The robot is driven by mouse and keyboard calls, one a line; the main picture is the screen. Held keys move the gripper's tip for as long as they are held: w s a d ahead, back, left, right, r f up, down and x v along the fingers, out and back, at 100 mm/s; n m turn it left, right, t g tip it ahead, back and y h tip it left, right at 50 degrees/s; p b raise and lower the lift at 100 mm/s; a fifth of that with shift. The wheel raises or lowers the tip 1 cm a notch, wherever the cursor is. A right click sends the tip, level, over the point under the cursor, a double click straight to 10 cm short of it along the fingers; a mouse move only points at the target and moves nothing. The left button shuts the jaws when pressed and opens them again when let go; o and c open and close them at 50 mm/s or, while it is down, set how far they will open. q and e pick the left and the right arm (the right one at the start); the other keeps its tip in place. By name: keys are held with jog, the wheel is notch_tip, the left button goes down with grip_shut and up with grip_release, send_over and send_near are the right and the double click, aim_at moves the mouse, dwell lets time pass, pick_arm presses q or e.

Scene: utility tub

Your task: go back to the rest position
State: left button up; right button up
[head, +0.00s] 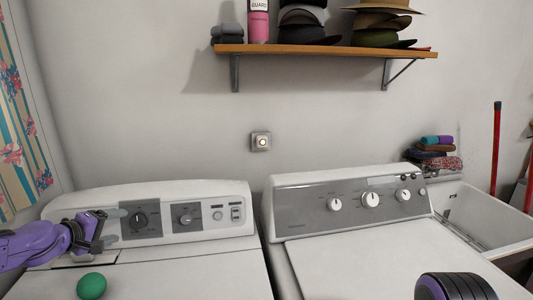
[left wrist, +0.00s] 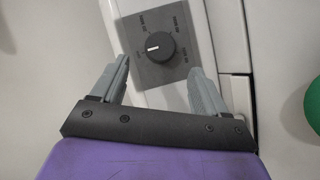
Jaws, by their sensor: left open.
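My left gripper (head: 107,228) is in front of the left machine's control panel, near its left dial (head: 139,220). In the left wrist view, the left gripper (left wrist: 160,85) has its two grey fingers apart, with nothing between them. The dial (left wrist: 158,47) shows beyond the fingertips; I cannot tell whether they touch the panel. A dark and purple part of my right arm (head: 456,287) shows at the bottom right of the head view. Its gripper is not visible.
A green ball (head: 92,286) lies on the left machine's top (head: 190,275); it also shows in the left wrist view (left wrist: 313,112). The right machine (head: 370,262) stands beside it, then a white tub (head: 490,215). A wall shelf (head: 330,50) holds hats. A button (head: 261,142) is on the wall.

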aim_at(136, 222)
pick_arm(q)
jog(key=x, duration=0.7)
jog(key=shift+w+f, duration=0.1)
jog(key=shift+f, duration=0.05)
jog(key=shift+w+d, duration=0.1)
jog(key=shift+w, duration=0.05)
